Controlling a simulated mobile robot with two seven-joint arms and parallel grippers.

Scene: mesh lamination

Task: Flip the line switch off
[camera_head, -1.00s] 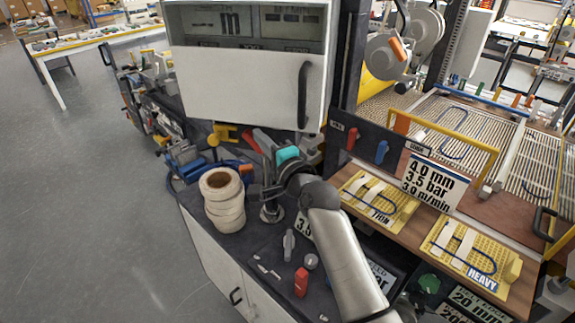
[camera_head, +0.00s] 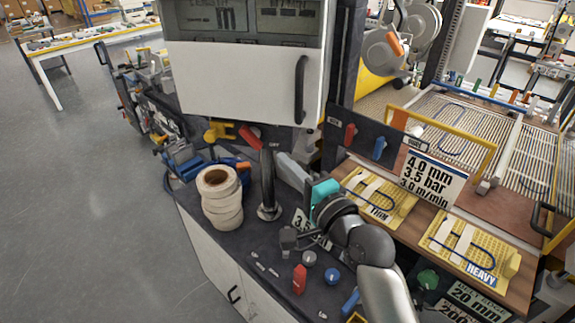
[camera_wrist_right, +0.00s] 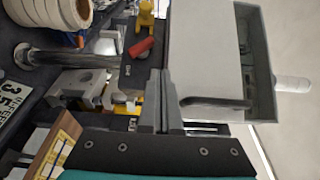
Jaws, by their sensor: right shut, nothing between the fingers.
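No label that reads as the line switch is legible, so I cannot tell which control it is. A dark panel carries a red lever (camera_head: 350,135) and a blue lever (camera_head: 380,148). My right gripper (camera_head: 283,162) is shut and empty, pointing back-left above the bench beside the dark post (camera_head: 267,185). Its closed fingers (camera_wrist_right: 164,80) appear apart from the red handle in the wrist view. My left gripper is out of view.
A white cabinet (camera_head: 235,80) with a dark handle hangs behind the bench. A stack of tape rolls (camera_head: 221,205) stands left of the post. A red block (camera_head: 300,280) and a blue knob (camera_head: 332,276) are at the front.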

